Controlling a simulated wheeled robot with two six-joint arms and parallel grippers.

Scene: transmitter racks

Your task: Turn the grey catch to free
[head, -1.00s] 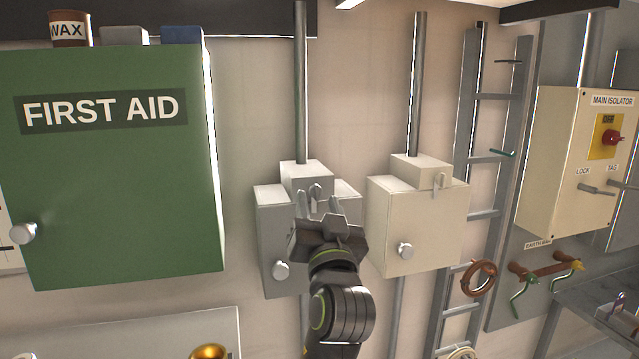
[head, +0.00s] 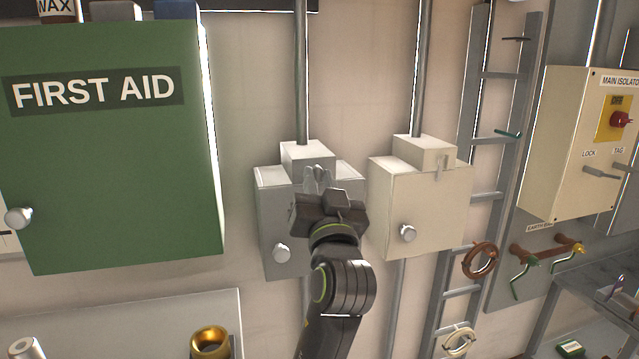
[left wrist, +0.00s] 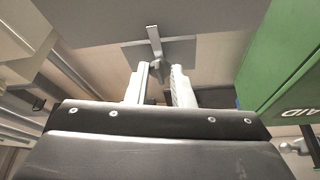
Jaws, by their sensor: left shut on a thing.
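The grey box (head: 277,215) hangs on the wall in the middle of the head view, with a small housing (head: 308,157) on top and a round knob (head: 282,253). My left gripper (head: 317,178) is at the front of that housing and mostly hides the grey catch in the head view. In the left wrist view the grey catch (left wrist: 153,38) is a small bent lever, its lower end hanging between the fingers of my left gripper (left wrist: 158,74). The fingers are shut on it. My right gripper is not in view.
A cream box (head: 412,215) with a similar catch (head: 440,166) stands close on the right. The green first aid cabinet (head: 115,160) is on the left. A ladder (head: 487,138) and the main isolator box (head: 565,150) are farther right.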

